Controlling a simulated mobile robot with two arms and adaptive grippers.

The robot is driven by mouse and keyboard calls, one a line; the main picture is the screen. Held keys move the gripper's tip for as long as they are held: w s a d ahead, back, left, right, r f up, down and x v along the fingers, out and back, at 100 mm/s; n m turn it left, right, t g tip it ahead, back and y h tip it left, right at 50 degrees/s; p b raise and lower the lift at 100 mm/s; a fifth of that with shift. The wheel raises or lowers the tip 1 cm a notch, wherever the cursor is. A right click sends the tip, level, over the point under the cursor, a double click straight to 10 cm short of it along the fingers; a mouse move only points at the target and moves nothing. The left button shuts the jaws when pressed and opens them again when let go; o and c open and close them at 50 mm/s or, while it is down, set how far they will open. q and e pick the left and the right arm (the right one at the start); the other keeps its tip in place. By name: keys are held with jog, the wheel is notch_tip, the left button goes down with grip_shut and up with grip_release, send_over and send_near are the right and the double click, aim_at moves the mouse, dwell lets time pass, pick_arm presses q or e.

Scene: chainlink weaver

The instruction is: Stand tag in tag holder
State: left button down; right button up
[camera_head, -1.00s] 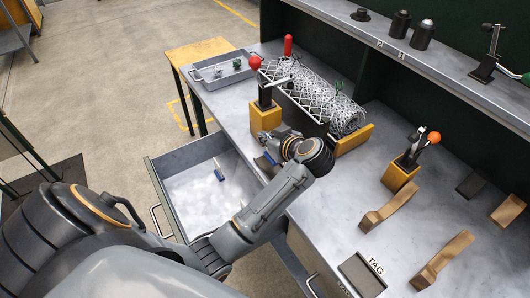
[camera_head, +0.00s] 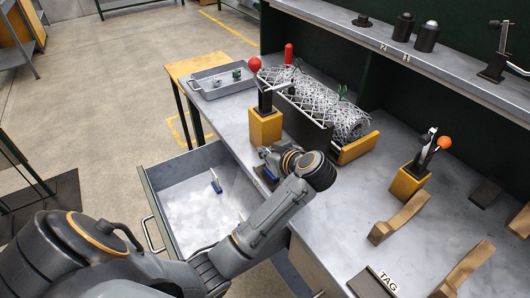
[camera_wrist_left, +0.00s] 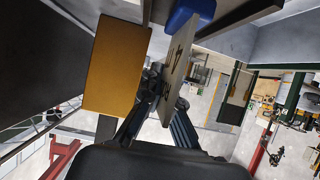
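My left gripper (camera_head: 266,168) is at the table's front edge, beside the open drawer and just in front of a yellow block. In the left wrist view its fingers (camera_wrist_left: 158,112) close on a thin pale plate with dark marks, which looks like the tag (camera_wrist_left: 178,62). The plate stands edge-on to that camera, with a blue part at its far end. A flat grey holder (camera_head: 366,286) with a white label reading TAG lies at the table's front right, partly cut off by the picture's lower edge. It is well apart from my gripper. My right gripper is not in view.
The open drawer (camera_head: 150,180) holds a blue-handled tool (camera_head: 215,182). A yellow block with a red-knobbed lever (camera_head: 264,127) stands behind my gripper. A mesh roll (camera_head: 345,120) lies behind it. Wooden curved supports (camera_head: 398,219) and an orange-knobbed lever (camera_head: 428,155) stand at right.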

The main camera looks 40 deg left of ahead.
pick_arm(q)
jog(key=c, duration=1.5)
grip_release()
jog(key=shift+r, duration=0.15)
jog(key=v, duration=1.2)
